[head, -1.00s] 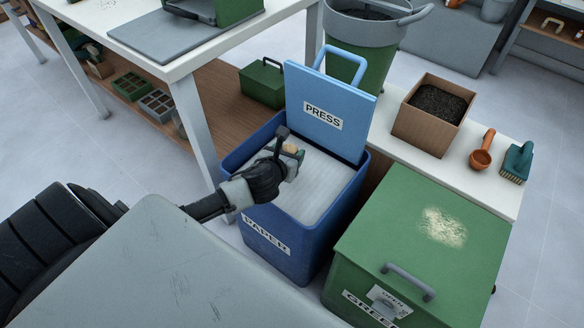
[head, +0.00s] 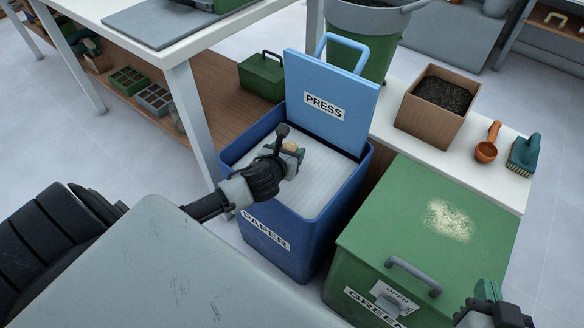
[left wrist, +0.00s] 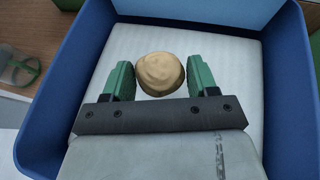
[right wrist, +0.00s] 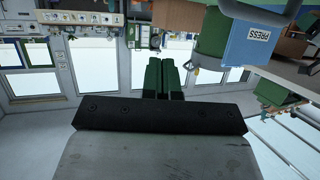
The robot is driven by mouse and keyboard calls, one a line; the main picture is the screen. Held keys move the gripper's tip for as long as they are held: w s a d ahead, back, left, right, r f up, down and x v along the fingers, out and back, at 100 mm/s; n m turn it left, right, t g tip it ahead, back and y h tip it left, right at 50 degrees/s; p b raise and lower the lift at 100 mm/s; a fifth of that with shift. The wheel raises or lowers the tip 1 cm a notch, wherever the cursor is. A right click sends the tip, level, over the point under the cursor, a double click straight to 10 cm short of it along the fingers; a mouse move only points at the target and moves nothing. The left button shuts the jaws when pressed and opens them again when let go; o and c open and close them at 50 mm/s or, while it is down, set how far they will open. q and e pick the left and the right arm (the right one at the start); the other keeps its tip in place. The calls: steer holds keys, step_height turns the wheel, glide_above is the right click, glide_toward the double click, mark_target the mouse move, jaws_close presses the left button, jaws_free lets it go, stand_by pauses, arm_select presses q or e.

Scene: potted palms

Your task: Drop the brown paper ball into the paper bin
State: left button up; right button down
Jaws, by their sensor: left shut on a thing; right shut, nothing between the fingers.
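The brown paper ball (left wrist: 160,73) is between the green fingers of my left gripper (left wrist: 160,80), which is shut on it. In the head view only a small tan part of the ball (head: 291,147) shows at the tips of my left gripper (head: 290,160). The gripper is over the open top of the blue paper bin (head: 290,252), labelled PAPER. A pale, flat surface fills the inside of the bin; its depth below the ball is hard to tell. My right gripper (right wrist: 165,78) is shut and empty; it shows at the lower right of the head view (head: 488,300).
The bin's light blue lid (head: 330,85), marked PRESS, stands upright at its back. A green bin (head: 400,220) with a closed lid stands to the right. A white table (head: 180,50) is at the left. A low bench holds a soil box (head: 425,120), scoop (head: 487,150) and brush (head: 523,155).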

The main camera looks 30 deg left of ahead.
arm_select(q)
steer(key=o, duration=1)
steer(key=shift+c, duration=0.2)
steer(key=p+v, duration=0.3)
steer(key=v, duration=0.7)
steer(key=shift+s, duration=0.4)
arm_select(e)
steer(key=s+d+f+g+h, duration=0.2)
steer(key=s+d+f+g, duration=0.2)
steer(key=s+g, duration=0.5)
step_height(320, 180, down, 2)
steer(key=shift+s+f+m+h, duration=0.15)
steer(key=shift+s+m+h, duration=0.15)
steer(key=shift+s, duration=0.2)
arm_select(q)
steer(key=shift+r, duration=0.1)
